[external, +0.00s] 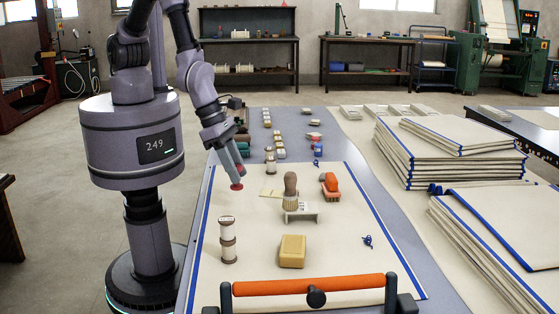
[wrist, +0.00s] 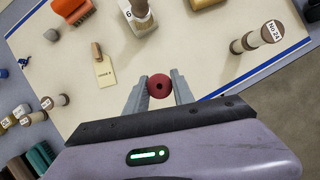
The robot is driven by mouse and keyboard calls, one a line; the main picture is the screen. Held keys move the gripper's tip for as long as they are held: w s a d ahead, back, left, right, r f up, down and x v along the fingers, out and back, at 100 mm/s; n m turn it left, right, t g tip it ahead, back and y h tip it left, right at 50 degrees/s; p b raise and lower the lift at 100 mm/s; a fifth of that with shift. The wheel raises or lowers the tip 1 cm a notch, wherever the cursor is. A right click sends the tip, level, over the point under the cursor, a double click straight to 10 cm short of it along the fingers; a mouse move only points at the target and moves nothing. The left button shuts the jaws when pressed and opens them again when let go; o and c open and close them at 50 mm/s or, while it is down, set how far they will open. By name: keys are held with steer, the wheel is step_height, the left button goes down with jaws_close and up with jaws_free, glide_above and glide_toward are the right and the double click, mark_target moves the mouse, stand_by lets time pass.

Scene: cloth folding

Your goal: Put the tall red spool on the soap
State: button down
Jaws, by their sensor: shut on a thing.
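My gripper (external: 236,174) is shut on the red spool (external: 237,186) and holds it above the cream cloth, near its far left part. In the wrist view the spool (wrist: 160,86) shows its round end with a dark centre hole, between the two grey fingertips (wrist: 160,80). The soap (external: 292,251) is a yellow block lying on the cloth at the near middle, well apart from my gripper. A small part of it shows at the top of the wrist view (wrist: 202,3). Nothing is seen on its top in the external view.
Several spools line the far table. An orange bar (external: 310,285) crosses the near edge.

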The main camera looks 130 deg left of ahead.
steer(key=w+d+m+h, duration=0.1)
steer(key=w+d+m, duration=0.1)
steer(key=w+m, duration=0.15)
steer(key=b, duration=0.2)
glide_toward(300, 240)
steer(key=shift+w+a+f+n, duration=0.25)
steer(key=shift+w+a, duration=0.1)
steer(key=shift+w, duration=0.2)
step_height(300, 240, down, 4)
steer(key=shift+w+r+b, duration=0.15)
steer(key=shift+r+b, duration=0.05)
steer(key=shift+b, duration=0.95)
steer(key=shift+r, duration=0.2)
steer(key=shift+f, duration=0.1)
steer(key=c, duration=1.1)
jaws_free()
steer(key=shift+f, duration=0.1)
